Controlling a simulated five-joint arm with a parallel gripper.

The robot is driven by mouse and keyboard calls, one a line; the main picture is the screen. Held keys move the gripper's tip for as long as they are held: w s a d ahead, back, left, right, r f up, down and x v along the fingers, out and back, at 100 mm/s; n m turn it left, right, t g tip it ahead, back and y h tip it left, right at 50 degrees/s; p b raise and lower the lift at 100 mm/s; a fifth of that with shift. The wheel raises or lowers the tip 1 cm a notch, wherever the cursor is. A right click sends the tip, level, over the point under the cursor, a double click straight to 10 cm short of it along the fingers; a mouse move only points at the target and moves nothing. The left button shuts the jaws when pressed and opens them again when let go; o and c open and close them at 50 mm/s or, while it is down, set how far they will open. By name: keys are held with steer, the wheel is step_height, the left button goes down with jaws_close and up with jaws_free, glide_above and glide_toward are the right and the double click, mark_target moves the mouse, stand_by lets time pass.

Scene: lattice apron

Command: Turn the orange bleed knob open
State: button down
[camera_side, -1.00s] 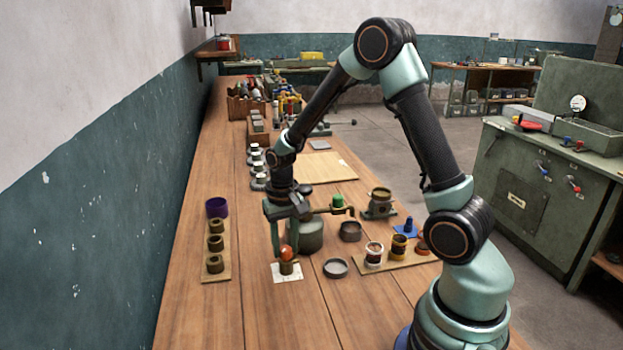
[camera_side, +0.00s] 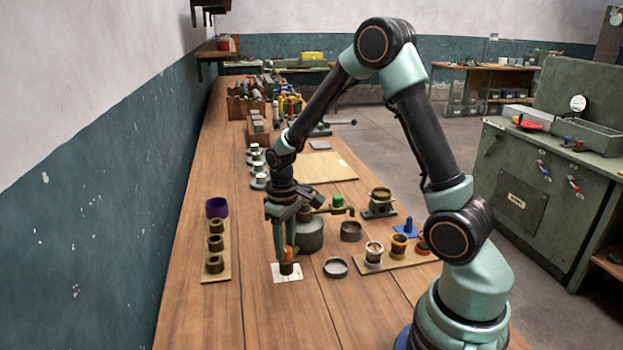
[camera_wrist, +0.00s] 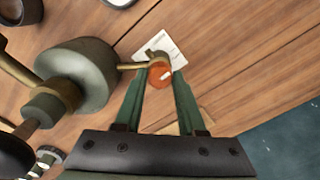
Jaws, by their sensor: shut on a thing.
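The orange bleed knob (camera_wrist: 160,76) sits at the end of a short brass pipe (camera_wrist: 134,66) from the grey-green round vessel (camera_wrist: 88,72) in the wrist view. A pale mark shows on its face. In the side view the knob (camera_side: 289,253) is partly hidden by a finger and stands above a small dark cup on a white card (camera_side: 290,277). My gripper (camera_wrist: 160,80) is shut on the knob, one finger on each side. In the side view my gripper (camera_side: 284,255) points down beside the vessel (camera_side: 310,236).
A board with several dark rings (camera_side: 215,264) lies to the left, with a purple cup (camera_side: 216,207) behind it. A shallow grey dish (camera_side: 335,267) and a tray of small jars (camera_side: 390,258) stand to the right. Bare wood lies in front of the card.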

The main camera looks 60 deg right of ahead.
stand_by(0.4)
steer(key=c, duration=0.5)
jaws_free()
steer(key=shift+r, duration=0.1)
step_height(320, 180, up, 12)
steer(key=s+a+r+t, duration=0.5)
steer(key=s+a+r, duration=0.2)
steer(key=s, duration=0.2)
steer(key=shift+s+a+r+t, duration=0.25)
steer(key=shift+s+a+t, duration=0.05)
steer(key=shift+s+a, duration=0.1)
